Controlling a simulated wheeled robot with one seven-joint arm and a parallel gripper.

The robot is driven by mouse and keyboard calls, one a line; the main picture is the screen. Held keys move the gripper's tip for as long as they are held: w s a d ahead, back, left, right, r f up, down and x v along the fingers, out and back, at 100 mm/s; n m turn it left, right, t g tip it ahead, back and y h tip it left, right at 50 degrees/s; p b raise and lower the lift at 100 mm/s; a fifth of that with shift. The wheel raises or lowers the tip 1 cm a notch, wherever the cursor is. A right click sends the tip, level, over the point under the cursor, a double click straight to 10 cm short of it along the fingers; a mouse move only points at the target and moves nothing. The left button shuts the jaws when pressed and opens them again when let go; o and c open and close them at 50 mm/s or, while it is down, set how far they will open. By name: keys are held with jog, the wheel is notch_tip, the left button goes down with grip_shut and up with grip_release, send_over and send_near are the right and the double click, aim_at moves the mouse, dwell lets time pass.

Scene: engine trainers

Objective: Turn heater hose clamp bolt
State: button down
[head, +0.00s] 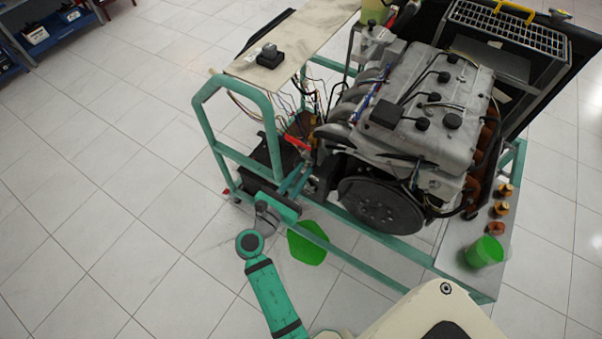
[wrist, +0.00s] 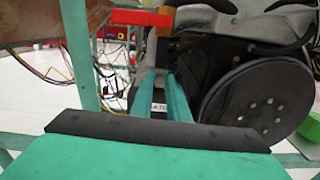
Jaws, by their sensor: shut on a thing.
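My gripper (head: 303,172) reaches in from the lower left to the front of the engine (head: 425,100), beside the large dark pulley (head: 380,205). In the wrist view its two teal fingers (wrist: 153,78) extend forward and are closed on a small grey piece between their tips. This piece is at the place of the heater hose clamp bolt (wrist: 153,82), but its head and the clamp are too small and too covered to make out. The pulley (wrist: 257,102) stands close to the right of the fingers.
A green frame (head: 240,160) surrounds the engine, and its post (wrist: 78,50) stands close left of the fingers. A red-orange part (wrist: 140,18) sits just above them. Loose wires (wrist: 110,60) hang to the left. A green cup (head: 485,252) stands on the right shelf.

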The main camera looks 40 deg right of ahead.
jog(key=m, duration=0.5)
jog(key=shift+a, duration=0.1)
jog(key=m, duration=0.3)
jog(key=shift+m, duration=0.4)
jog(key=m, duration=0.4)
jog(key=shift+f+m, duration=0.1)
jog(key=shift+m, duration=0.2)
jog(key=m, duration=0.4)
jog(key=shift+m, duration=0.3)
jog(key=m, duration=0.4)
jog(key=shift+s+f+m, duration=0.1)
jog(key=shift+s+m, duration=0.05)
jog(key=shift+m, duration=0.15)
jog(key=m, duration=0.9)
jog(key=shift+m, duration=1.9)
